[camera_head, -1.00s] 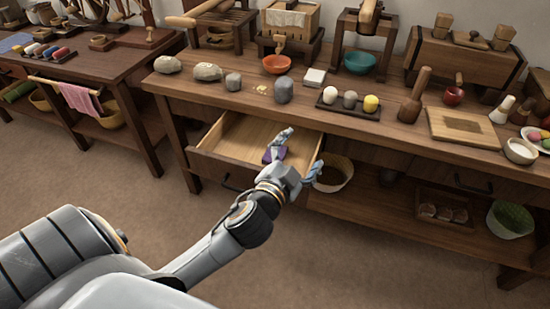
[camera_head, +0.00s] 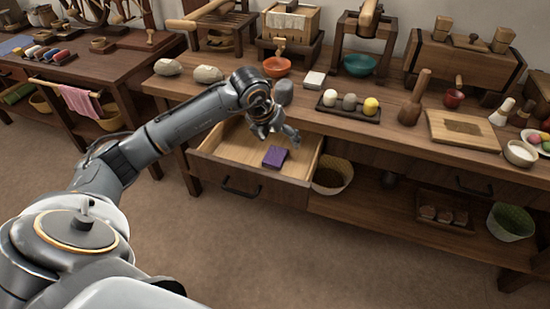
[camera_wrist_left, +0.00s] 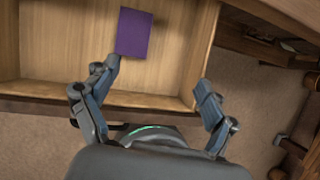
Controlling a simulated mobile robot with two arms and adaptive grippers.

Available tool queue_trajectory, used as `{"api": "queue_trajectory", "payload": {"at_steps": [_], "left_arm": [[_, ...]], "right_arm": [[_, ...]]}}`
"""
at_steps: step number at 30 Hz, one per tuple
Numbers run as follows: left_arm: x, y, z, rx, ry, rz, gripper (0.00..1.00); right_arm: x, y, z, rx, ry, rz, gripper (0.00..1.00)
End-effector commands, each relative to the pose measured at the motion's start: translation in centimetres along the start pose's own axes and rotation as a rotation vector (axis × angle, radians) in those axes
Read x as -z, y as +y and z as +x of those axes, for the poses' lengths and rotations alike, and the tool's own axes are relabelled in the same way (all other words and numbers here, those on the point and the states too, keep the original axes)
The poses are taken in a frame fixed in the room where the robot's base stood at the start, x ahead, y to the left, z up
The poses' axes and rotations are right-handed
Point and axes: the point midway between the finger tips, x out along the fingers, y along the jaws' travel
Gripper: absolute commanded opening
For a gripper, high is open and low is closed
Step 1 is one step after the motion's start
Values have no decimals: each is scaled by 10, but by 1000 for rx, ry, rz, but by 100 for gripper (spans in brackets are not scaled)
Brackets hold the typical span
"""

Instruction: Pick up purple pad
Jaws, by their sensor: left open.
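The purple pad (camera_head: 275,157) lies flat in the open wooden drawer (camera_head: 215,150) under the table. In the left wrist view the pad (camera_wrist_left: 134,33) is near the top, beyond the left fingertip, on the drawer floor. My left gripper (camera_head: 281,139) hangs over the drawer, just behind and above the pad in the head view. In the left wrist view its fingers (camera_wrist_left: 155,80) are wide apart with nothing between them. I cannot tell how high the fingertips are above the drawer floor. My right gripper is not in view.
Above the drawer, the tabletop (camera_head: 330,118) holds stones, an orange bowl (camera_head: 277,66), a dark tray (camera_head: 345,110) with coloured balls and a wooden mallet (camera_head: 415,97). A basket (camera_head: 334,174) stands on the lower shelf, right of the drawer. The floor in front is clear.

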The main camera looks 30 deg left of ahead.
Motion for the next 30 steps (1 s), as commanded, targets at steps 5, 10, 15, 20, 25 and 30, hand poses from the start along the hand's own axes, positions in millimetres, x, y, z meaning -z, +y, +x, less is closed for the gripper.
{"api": "queue_trajectory", "payload": {"at_steps": [5, 10, 15, 20, 25, 30], "left_arm": [[-7, 39, -6, -142, 9, -34, 85], [-5, 43, 23, -146, 14, -34, 85], [-5, 47, 56, -144, 13, -34, 85], [-5, 50, 72, -144, 10, -33, 85], [-3, 48, 85, -141, 11, -31, 85], [0, 46, 112, -141, 11, -33, 85]], "right_arm": [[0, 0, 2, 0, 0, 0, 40], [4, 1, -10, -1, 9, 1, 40], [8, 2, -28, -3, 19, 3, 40], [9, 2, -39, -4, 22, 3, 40], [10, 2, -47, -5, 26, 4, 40], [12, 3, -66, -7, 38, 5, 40]]}}
